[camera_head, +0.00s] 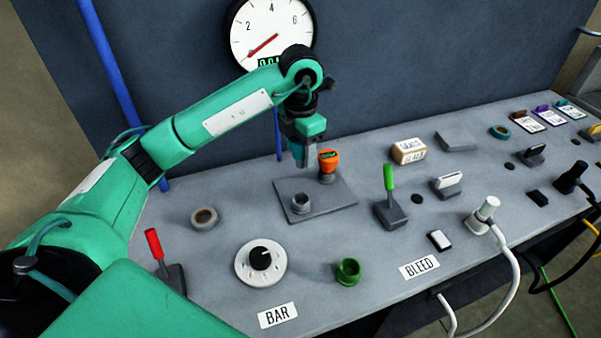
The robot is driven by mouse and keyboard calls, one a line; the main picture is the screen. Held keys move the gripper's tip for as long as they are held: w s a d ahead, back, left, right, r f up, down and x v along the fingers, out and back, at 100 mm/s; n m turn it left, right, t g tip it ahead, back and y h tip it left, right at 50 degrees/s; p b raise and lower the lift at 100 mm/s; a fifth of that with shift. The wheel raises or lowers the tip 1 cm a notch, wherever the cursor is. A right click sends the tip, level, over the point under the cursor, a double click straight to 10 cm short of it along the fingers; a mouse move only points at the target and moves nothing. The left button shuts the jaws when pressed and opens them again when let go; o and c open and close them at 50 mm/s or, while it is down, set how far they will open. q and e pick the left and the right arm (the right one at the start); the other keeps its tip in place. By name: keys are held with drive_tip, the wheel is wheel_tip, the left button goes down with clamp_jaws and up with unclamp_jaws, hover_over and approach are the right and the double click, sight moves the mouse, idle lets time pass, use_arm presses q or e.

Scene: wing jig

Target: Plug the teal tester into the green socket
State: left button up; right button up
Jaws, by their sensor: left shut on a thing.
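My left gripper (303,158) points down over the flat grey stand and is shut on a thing. A bit of dark teal (293,147) shows at its fingers and looks like the teal tester, mostly hidden by the gripper. It hangs above the stand's empty grey cup (301,203). The green socket (348,272) is a short, open-topped ring near the front edge of the bench, below and right of the gripper, with nothing in it. My right gripper is out of view.
The stand (325,212) also holds an orange tester (328,166) close beside the gripper. A green lever (389,190), a white dial (261,262) and a red lever (156,248) stand up from the bench. A round gauge (270,30) hangs behind. Bare bench lies between stand and green socket.

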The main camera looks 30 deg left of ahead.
use_arm(q)
wheel_tip(320, 180, up, 5)
drive_tip(key=shift+f, duration=0.1)
drive_tip(key=shift+r+p, duration=0.6)
drive_tip(key=shift+r, duration=0.65)
drive_tip(key=shift+r+p, duration=0.3)
drive_tip(key=shift+r, duration=0.2)
